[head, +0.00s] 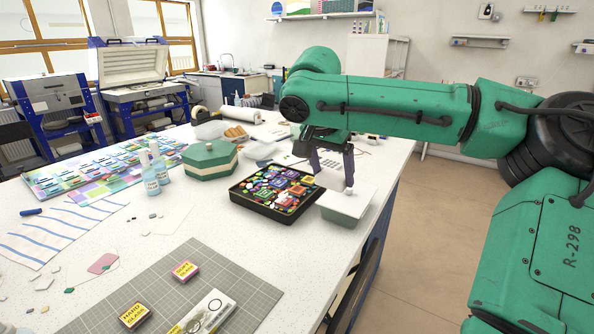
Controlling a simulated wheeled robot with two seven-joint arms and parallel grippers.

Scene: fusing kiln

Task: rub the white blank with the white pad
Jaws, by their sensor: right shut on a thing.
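My right gripper (333,183) reaches in from the right and points down over the right side of the bench. Its dark fingers are shut on a white thing (329,178), which looks like the white pad. I cannot pick out the white blank with certainty; a few small pale pieces (44,284) lie at the front left near a pink piece (103,263). My left gripper is out of view.
A black tray of colourful glass pieces (240,193) is left of the gripper. A green lidded box (210,170) and two spray bottles (153,178) stand farther left. A grey cutting mat (160,290) with small boxes lies in front. The bench edge drops off at right.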

